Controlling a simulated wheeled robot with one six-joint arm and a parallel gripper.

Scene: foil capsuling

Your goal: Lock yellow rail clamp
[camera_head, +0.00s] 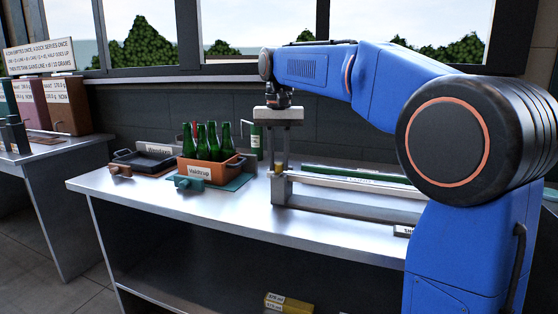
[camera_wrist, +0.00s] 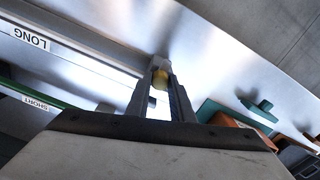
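The yellow rail clamp (camera_head: 278,169) is a small yellow piece at the left end of the metal rail frame on the bench. It also shows in the wrist view (camera_wrist: 160,78), in front of a grey block. My gripper (camera_head: 279,163) points straight down over it. In the wrist view, my gripper's two fingers (camera_wrist: 161,84) are apart, one on each side of the yellow piece. The fingers hide part of it, and I cannot tell whether both touch it. The long pale rail (camera_head: 350,187) runs right from the clamp.
A green rail (camera_head: 355,174) lies behind the pale rail. A black tray (camera_head: 147,160) is farther left.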

